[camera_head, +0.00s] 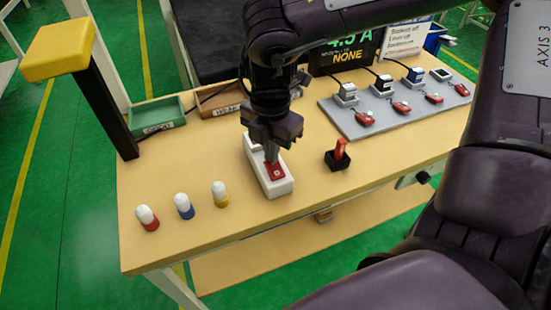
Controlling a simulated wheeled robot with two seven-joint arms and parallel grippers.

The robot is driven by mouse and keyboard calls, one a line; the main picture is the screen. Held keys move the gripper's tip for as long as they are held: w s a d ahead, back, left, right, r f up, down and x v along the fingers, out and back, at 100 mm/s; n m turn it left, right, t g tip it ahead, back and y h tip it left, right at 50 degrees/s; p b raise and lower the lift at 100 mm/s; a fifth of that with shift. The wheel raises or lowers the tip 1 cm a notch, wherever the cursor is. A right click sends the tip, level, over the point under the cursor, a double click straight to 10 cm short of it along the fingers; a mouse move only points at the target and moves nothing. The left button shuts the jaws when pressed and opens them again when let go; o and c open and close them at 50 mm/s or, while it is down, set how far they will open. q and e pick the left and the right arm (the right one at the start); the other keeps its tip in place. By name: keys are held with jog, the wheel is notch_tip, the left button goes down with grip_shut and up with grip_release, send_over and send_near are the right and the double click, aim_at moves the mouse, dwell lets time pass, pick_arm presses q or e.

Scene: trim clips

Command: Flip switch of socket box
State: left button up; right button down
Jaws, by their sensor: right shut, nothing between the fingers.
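The socket box (281,187) is a white block on the wooden table, with a red switch (274,170) on its top. My right gripper (271,156) points down over the box, shut and empty. Its fingertips are at the red switch and seem to touch it or sit just above it; I cannot tell which. The gripper hides part of the box's far end. My left gripper is not in view.
Several two-coloured capsules, one of them yellow and white (220,194), stand at the left front. A red lever on a black base (338,156) stands right of the box. A grey board (395,121) with clips lies behind. Green (157,117) and brown trays sit at the back.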

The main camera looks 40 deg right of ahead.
jog(key=shift+f+b, duration=0.35)
jog(key=shift+f, duration=0.1)
jog(key=shift+r, duration=0.15)
jog(key=shift+r+p, duration=2.15)
jog(key=shift+r, duration=1.25)
